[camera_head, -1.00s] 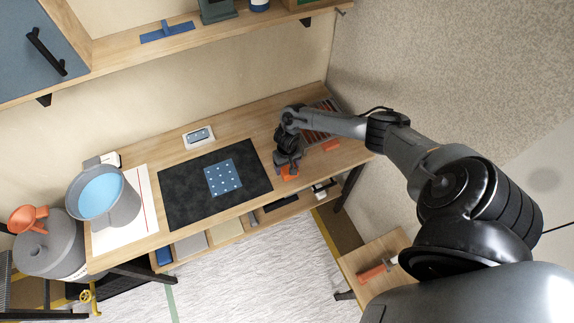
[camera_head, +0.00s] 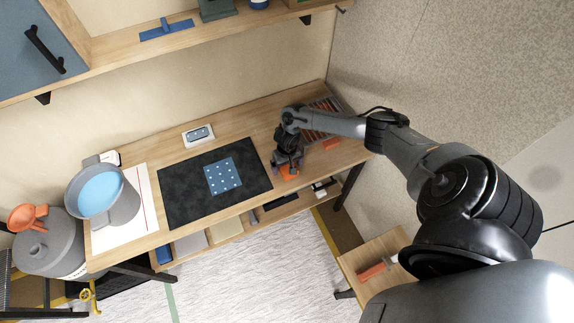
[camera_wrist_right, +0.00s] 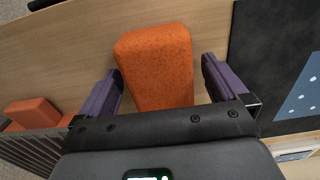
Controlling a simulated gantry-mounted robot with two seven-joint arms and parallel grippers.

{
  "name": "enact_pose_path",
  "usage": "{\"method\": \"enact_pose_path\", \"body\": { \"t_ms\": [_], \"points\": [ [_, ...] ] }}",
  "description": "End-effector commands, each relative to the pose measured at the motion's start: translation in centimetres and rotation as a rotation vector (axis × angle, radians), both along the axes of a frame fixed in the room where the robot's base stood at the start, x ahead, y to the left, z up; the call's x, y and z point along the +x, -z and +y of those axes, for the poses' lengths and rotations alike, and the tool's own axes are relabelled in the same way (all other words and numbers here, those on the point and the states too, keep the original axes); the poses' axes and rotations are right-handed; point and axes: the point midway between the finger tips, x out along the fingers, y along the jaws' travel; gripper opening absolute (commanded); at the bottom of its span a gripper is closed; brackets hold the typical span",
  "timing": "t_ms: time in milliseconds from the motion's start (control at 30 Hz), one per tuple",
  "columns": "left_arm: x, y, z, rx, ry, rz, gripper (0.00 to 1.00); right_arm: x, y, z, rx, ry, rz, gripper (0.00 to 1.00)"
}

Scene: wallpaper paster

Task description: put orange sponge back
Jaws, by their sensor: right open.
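An orange sponge (camera_head: 289,172) lies on the wooden table just right of the black mat. In the right wrist view the orange sponge (camera_wrist_right: 157,68) sits between the two fingers, with a gap on each side. My right gripper (camera_head: 288,164) is over it and open, and in the right wrist view the open gripper (camera_wrist_right: 162,85) has its fingers apart around the sponge. A second orange block (camera_head: 331,144) lies farther right by a slatted rack (camera_head: 322,120). It also shows in the right wrist view (camera_wrist_right: 33,112). My left gripper is out of view.
A black cutting mat (camera_head: 185,196) holds a blue dotted sheet (camera_head: 223,176). A grey bucket with blue liquid (camera_head: 100,193) stands at the left. A shelf (camera_head: 170,45) runs above the table. A small side table (camera_head: 362,258) stands at the lower right.

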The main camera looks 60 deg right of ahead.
Motion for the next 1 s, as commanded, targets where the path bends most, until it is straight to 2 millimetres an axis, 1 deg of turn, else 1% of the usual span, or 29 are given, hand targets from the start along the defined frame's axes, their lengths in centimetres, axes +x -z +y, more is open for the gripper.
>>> {"method": "enact_pose_path", "body": {
  "t_ms": [167,200,233,300,600,700,800,867,933,967,1000],
  "points": [
    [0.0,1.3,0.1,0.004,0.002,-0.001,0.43,0.0,0.1,0.0,-0.001,-0.003,-0.002,0.99],
    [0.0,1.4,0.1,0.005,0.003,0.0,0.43,0.0,-0.4,-0.1,-0.002,-0.002,-0.002,0.99],
    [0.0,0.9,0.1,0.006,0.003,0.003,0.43,0.1,-1.4,-0.1,-0.001,-0.002,-0.003,0.99],
    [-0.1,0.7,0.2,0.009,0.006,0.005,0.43,0.1,-2.7,0.0,0.0,-0.002,-0.004,0.99],
    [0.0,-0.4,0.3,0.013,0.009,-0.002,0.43,-0.1,-8.1,0.0,0.0,-0.002,-0.002,0.99],
    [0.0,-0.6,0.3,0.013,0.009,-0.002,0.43,-0.1,-9.4,0.0,0.0,-0.001,-0.002,0.99],
    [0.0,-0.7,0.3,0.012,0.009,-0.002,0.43,-0.1,-10.3,0.1,0.001,-0.002,-0.002,0.99],
    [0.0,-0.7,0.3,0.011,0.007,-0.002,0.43,-0.1,-10.5,0.4,0.002,-0.014,-0.005,0.99],
    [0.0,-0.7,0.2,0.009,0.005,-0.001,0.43,0.1,-10.3,1.5,0.003,-0.054,-0.022,0.99],
    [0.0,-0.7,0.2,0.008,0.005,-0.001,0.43,0.3,-10.0,2.3,0.005,-0.081,-0.034,0.99],
    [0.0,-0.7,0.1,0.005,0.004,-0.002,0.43,0.5,-9.5,3.6,0.008,-0.129,-0.056,0.99]
  ]
}}
